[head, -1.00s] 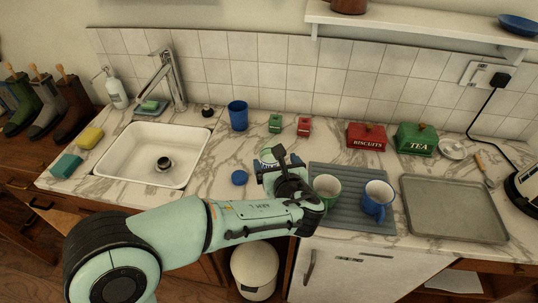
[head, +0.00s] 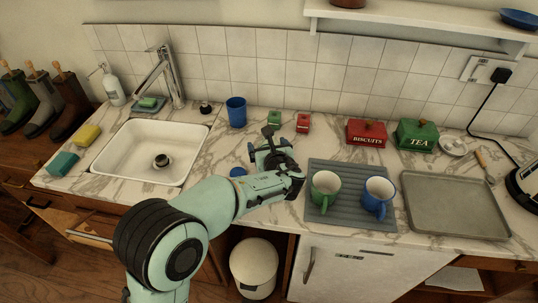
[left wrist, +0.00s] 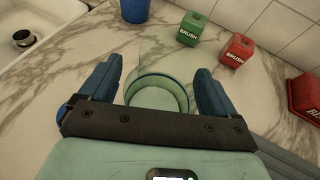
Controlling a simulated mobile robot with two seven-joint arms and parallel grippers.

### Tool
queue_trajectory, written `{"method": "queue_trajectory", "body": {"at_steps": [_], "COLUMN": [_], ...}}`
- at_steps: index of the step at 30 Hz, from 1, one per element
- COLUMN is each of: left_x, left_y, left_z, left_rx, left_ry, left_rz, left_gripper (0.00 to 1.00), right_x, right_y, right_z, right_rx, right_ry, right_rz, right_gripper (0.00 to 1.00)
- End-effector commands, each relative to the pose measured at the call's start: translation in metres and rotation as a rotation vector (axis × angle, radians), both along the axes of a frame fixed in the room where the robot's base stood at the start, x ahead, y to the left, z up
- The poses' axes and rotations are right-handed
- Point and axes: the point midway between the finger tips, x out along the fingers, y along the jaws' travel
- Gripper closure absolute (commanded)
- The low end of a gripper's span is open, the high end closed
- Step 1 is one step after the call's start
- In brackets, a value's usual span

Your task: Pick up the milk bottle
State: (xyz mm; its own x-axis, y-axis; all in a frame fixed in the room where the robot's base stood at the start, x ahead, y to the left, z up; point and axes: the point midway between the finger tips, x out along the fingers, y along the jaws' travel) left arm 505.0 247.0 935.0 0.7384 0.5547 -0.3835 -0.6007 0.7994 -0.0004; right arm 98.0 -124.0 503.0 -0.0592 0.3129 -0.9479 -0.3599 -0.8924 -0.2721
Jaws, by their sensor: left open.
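The milk bottle (left wrist: 158,92) looks like clear glass with a teal ring in the left wrist view, seen from above. It lies between the two blue finger pads of my left gripper (left wrist: 160,76), with a gap on each side. In the head view my left gripper (head: 270,146) is over the bottle's spot on the marble counter and hides most or all of it. My left gripper is open. My right gripper is not in view.
A green mug (head: 324,190) and a blue-white mug (head: 377,198) stand on a grey mat (head: 345,217) just right of my gripper. A blue cup (head: 236,112), a green brush box (head: 274,119) and a red one (head: 303,123) stand behind. The sink (head: 130,155) is left.

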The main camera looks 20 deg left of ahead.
Motion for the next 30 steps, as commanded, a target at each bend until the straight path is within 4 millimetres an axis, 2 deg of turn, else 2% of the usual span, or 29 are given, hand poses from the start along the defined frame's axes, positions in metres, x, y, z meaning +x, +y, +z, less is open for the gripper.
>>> {"method": "queue_trajectory", "body": {"at_steps": [2,3,8,9,10,11,23,30], "left_x": [0.0,0.0,0.0,0.0,0.0,0.0,0.0,0.0], "left_y": [0.0,0.0,0.0,0.0,0.0,0.0,0.0,0.0], "left_z": [0.0,0.0,0.0,0.0,0.001,0.001,0.006,0.022], "left_rx": [0.0,0.0,0.0,0.0,0.0,0.0,0.0,0.0], "left_ry": [0.0,0.0,0.0,0.0,-0.001,-0.001,-0.002,-0.004], "left_rz": [0.0,0.0,0.0,0.0,0.0,0.0,0.0,0.001], "left_gripper": [0.09,0.16,0.68,0.76,0.76,0.82,0.82,0.82], "right_x": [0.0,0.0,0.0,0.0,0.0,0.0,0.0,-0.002], "right_y": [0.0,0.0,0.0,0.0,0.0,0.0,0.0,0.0], "right_z": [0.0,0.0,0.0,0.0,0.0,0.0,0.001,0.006], "right_rx": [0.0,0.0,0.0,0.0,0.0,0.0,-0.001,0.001], "right_ry": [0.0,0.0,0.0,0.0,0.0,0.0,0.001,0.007], "right_rz": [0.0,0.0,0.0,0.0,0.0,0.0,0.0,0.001], "right_gripper": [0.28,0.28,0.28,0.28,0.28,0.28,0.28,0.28]}}
